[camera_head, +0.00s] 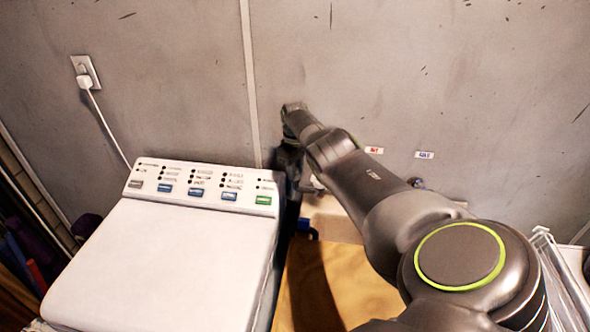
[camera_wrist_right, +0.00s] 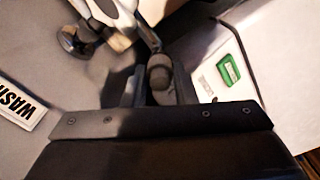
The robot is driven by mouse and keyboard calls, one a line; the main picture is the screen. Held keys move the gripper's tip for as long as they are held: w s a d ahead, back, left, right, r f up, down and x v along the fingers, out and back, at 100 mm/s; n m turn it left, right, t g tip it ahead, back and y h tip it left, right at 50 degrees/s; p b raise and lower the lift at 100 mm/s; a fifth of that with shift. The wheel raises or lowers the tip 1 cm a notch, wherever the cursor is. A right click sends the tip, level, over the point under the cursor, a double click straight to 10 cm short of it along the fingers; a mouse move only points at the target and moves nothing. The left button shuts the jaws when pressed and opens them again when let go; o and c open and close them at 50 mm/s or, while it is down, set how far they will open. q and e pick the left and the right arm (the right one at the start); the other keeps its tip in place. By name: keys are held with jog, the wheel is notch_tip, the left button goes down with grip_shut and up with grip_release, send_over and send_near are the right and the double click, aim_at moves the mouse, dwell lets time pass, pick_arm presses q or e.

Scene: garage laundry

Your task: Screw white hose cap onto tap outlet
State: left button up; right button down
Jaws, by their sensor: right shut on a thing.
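My right gripper (camera_head: 288,160) is low by the wall, at the back right corner of the washer, mostly in shadow behind my forearm. In the right wrist view its fingers (camera_wrist_right: 158,88) are shut on a small dark grey rounded piece (camera_wrist_right: 158,72). Its colour is too shaded for me to tell if this is the white hose cap. A pale metallic fitting (camera_wrist_right: 112,14) with a round dark end (camera_wrist_right: 74,40), perhaps a tap, is just beyond the fingers at upper left. I cannot tell whether it touches the held piece. My left gripper is not in view.
The white washer (camera_head: 170,265) with its button panel stands left of my arm; its green button (camera_wrist_right: 229,68) shows close by in the wrist view. HOT (camera_head: 374,150) and COLD (camera_head: 424,155) labels are on the wall. A brown surface (camera_head: 330,285) lies below my arm.

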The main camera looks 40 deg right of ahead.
jog(key=c, duration=1.4)
grip_release()
jog(key=shift+s+f, duration=0.15)
jog(key=shift+s, duration=0.05)
jog(key=shift+c, duration=0.2)
jog(key=o, duration=0.3)
jog(key=shift+o, duration=0.2)
jog(key=shift+w+r, duration=0.1)
jog(key=shift+r, duration=0.15)
jog(key=shift+r, duration=0.25)
notch_tip(320, 180, up, 5)
jog(key=shift+f+p, duration=0.15)
jog(key=shift+p, duration=0.75)
notch_tip(320, 180, up, 12)
jog(key=b, duration=0.3)
